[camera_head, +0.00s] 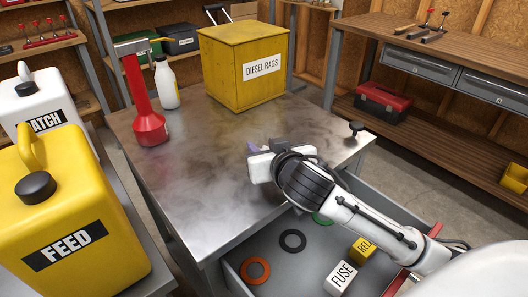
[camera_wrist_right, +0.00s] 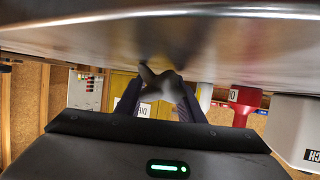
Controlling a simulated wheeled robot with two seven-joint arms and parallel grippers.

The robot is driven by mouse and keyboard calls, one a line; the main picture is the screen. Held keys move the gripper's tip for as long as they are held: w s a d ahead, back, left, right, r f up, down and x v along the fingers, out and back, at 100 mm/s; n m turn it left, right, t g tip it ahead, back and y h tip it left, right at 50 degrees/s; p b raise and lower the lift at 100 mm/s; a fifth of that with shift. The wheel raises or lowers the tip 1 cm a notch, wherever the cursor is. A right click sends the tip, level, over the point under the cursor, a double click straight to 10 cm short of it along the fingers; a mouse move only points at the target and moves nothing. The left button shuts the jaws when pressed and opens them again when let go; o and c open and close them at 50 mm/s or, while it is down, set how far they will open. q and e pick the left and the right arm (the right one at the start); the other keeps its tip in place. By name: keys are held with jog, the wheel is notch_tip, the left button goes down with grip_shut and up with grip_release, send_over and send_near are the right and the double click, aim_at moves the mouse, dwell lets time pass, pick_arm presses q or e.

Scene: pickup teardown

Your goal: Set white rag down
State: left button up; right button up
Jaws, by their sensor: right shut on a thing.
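My right gripper (camera_head: 265,147) is low over the right-middle part of the metal tabletop (camera_head: 200,165). In the right wrist view its two dark fingers (camera_wrist_right: 158,98) are shut on a crumpled grey-white cloth, the white rag (camera_wrist_right: 162,84). The rag sticks out past the fingertips, close to the tabletop; I cannot tell whether it touches it. In the head view the gripper body mostly hides the rag. My left gripper is not in view.
A yellow "DIESEL RAGS" box (camera_head: 228,68), a white bottle (camera_head: 166,84) and a red tool (camera_head: 148,105) stand at the back of the table. An open drawer (camera_head: 300,265) below holds rings and small blocks. The tabletop's middle is clear.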

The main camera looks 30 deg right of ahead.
jog(key=shift+f, duration=0.1)
jog(key=o, duration=1)
